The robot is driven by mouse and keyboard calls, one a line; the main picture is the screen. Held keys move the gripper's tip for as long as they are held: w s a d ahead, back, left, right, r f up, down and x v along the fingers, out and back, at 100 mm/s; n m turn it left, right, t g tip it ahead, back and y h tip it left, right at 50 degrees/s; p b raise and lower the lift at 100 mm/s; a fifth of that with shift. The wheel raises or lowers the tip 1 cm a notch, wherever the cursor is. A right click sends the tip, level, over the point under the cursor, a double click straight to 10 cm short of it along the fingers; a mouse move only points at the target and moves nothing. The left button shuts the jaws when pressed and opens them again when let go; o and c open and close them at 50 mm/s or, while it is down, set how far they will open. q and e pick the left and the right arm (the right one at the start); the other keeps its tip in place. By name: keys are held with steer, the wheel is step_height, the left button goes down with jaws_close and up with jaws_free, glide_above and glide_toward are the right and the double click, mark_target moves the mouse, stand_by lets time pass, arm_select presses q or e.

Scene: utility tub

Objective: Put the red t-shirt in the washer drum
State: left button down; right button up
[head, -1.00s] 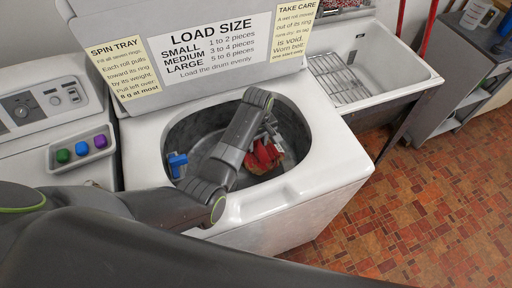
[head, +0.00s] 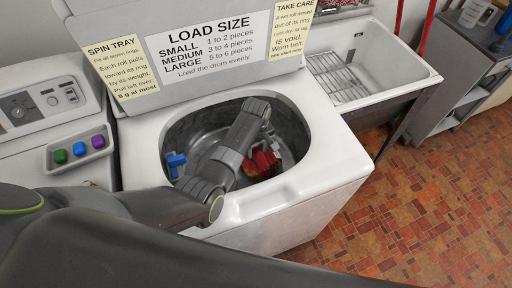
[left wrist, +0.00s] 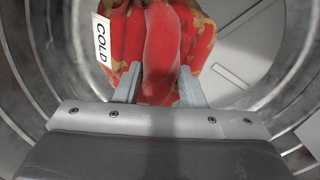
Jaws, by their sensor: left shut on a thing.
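The red t-shirt (head: 262,164) is a bunched red cloth with yellow-orange patches, inside the washer drum (head: 200,122). My left arm reaches down into the drum opening. My left gripper (left wrist: 160,84) is shut on the red t-shirt (left wrist: 163,50), with a fold of cloth between its two fingers. In the left wrist view a white tag reading COLD hangs at the cloth's left side, with the metal drum wall (left wrist: 60,50) around it. The arm hides part of the drum in the head view. My right gripper is not in view.
A blue thing (head: 176,164) sits at the drum's left side. The raised lid (head: 200,45) with printed signs stands behind the opening. A sink with a rack (head: 335,75) is at right.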

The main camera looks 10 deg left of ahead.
arm_select(q)
steer(key=c, duration=0.9)
jaws_free()
steer(key=shift+r, duration=0.1)
step_height(320, 180, up, 13)
steer(key=shift+r, duration=0.1)
steer(key=shift+p, duration=0.3)
